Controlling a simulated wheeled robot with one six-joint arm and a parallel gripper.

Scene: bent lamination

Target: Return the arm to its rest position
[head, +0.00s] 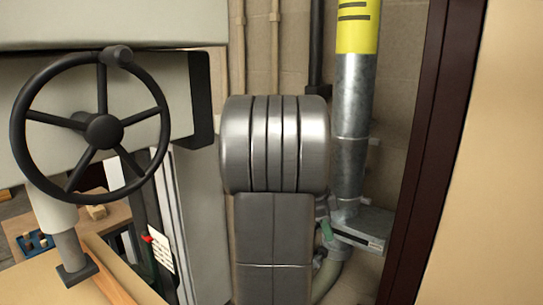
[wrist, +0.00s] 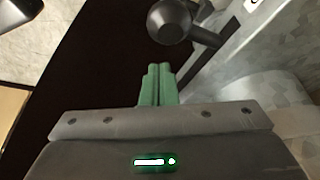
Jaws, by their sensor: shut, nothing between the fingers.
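My gripper (wrist: 157,70) shows in the wrist view, with two green fingers side by side and touching. Nothing is between them. The grey gripper body with a small green light fills the bottom of that view. In the head view my arm, with a silver joint (head: 275,145) and a dark grey link below it, stands upright in the middle. My fingers cannot be made out for sure in the head view.
A machine with a black handwheel (head: 103,131) stands at the left. A metal duct (head: 352,120) with a yellow band and a dark red upright (head: 430,150) are on the right. In the wrist view a dark round knob (wrist: 170,20) is beyond the fingertips.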

